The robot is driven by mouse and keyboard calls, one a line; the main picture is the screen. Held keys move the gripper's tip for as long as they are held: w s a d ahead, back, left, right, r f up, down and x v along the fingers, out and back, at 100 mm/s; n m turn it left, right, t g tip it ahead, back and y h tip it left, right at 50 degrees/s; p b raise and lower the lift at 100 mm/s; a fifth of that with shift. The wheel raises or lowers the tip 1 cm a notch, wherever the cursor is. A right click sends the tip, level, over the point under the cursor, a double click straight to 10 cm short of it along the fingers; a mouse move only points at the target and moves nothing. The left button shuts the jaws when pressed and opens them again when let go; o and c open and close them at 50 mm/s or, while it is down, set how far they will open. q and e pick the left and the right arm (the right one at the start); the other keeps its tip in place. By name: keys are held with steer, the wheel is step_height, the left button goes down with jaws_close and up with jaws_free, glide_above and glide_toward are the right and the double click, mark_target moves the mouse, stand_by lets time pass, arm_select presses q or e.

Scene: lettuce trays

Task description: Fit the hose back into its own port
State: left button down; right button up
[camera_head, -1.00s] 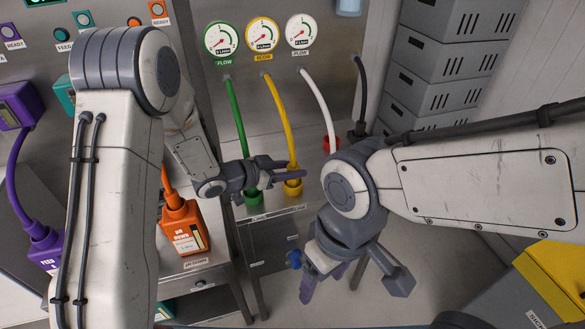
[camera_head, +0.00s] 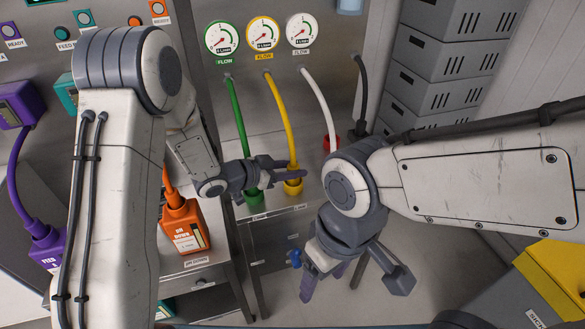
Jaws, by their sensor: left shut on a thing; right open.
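My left gripper (camera_head: 298,171) is shut on the yellow hose (camera_head: 281,110), low down, just above the yellow port (camera_head: 293,187). The hose curves down from below the yellow-rimmed gauge (camera_head: 262,34). The fingers hide part of its lower end, so I cannot tell whether it is seated in the port. The green hose (camera_head: 237,115) drops behind my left gripper towards the green port (camera_head: 252,197). The white hose (camera_head: 317,95) leads to a red port (camera_head: 331,143). My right gripper (camera_head: 348,292) is open and empty, lower and in front of the stand.
A black hose (camera_head: 361,85) hangs at the right of the panel. Grey crates (camera_head: 445,65) are stacked at the back right. A yellow box (camera_head: 555,275) is at lower right.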

arm_select(q)
steer(key=shift+f+b, duration=0.3)
steer(key=shift+f, duration=0.2)
steer(key=c, duration=0.8)
jaws_free()
steer(key=shift+o, duration=0.2)
steer(key=shift+p+v, duration=0.5)
steer(key=shift+v, duration=0.5)
steer(key=p+v, duration=0.4)
steer(key=v, duration=0.5)
